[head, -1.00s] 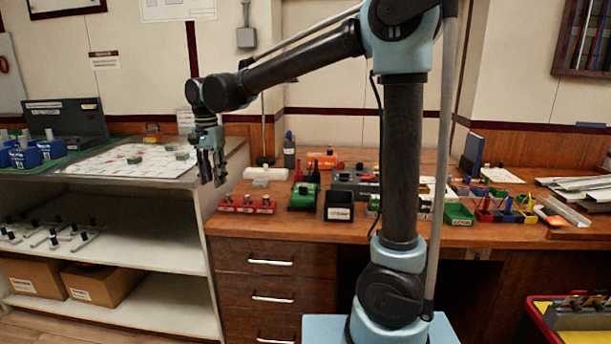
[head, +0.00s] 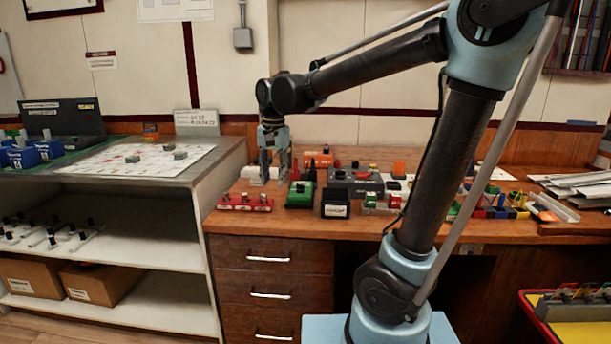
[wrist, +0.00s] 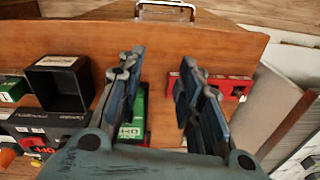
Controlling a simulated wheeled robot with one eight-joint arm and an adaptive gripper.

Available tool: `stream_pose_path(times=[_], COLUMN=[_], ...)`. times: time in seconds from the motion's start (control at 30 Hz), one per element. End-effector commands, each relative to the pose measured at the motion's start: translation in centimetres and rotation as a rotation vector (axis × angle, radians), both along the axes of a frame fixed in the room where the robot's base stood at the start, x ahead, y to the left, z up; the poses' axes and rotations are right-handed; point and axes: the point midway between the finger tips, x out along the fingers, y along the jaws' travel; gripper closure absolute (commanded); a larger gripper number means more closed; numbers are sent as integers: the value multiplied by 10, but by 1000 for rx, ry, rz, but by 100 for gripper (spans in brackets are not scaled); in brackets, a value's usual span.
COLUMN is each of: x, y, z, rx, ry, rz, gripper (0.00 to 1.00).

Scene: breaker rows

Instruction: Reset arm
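My gripper (head: 275,168) hangs pointing down over the left part of the wooden desk in the head view, near the red breaker row and a green block. In the wrist view its two fingers (wrist: 158,85) are spread apart, with bare desk wood between them and nothing held. My arm reaches from its base on the right, up and over to the left. The fingertips look apart from the things on the desk, though their exact height is hard to tell.
The red row (head: 245,202), green block (head: 300,193) and black open box (head: 336,203) stand along the desk's front edge. A grey unit (head: 355,182) sits behind. A shelf with a white sheet (head: 150,159) is at left. Bare wood (head: 225,222) lies in front.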

Motion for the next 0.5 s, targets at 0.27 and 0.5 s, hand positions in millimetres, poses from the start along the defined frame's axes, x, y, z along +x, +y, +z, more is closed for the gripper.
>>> stream_pose_path(times=[0.27,0.5], x=[-23,-57], y=[-107,-180], z=[-23,-55], rx=[3,-6], ry=[-39,-75], rz=[55,111], gripper=[67,67])
